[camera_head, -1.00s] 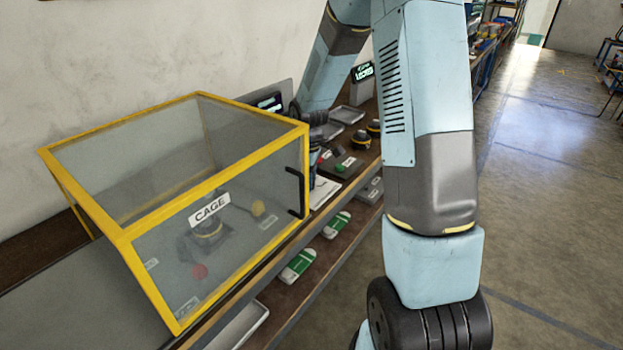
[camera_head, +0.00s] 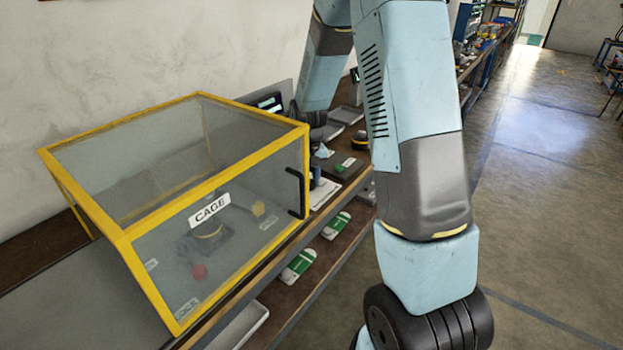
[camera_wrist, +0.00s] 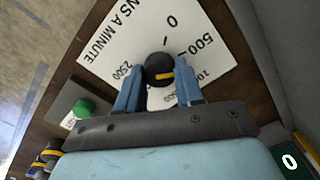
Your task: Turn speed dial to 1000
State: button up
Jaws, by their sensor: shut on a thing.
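The speed dial is a black round knob (camera_wrist: 158,66) with a yellow mark on its top. It sits on a white plate (camera_wrist: 110,48) printed with 0, 500, 2500 and a partly hidden number starting with 10. My gripper (camera_wrist: 159,88) has its two blue fingers on either side of the knob, shut on it. The yellow mark lies nearly level across the knob in the wrist view; I cannot tell which number it points to. In the head view the white plate (camera_head: 323,193) shows just past the cage, and the knob is hidden there.
A yellow-framed clear cage (camera_head: 215,185) stands on the bench beside my arm. A green button (camera_wrist: 84,108) is near the plate. Trays (camera_head: 346,115) lie farther along the bench.

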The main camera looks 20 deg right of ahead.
jog(key=m, duration=0.6)
jog(key=shift+w+r, duration=0.1)
jog(key=shift+w, duration=0.05)
dwell(0.4)
jog(key=o, duration=1)
jog(key=shift+o, duration=0.2)
notch_tip(320, 180, up, 14)
jog(key=shift+f, duration=0.25)
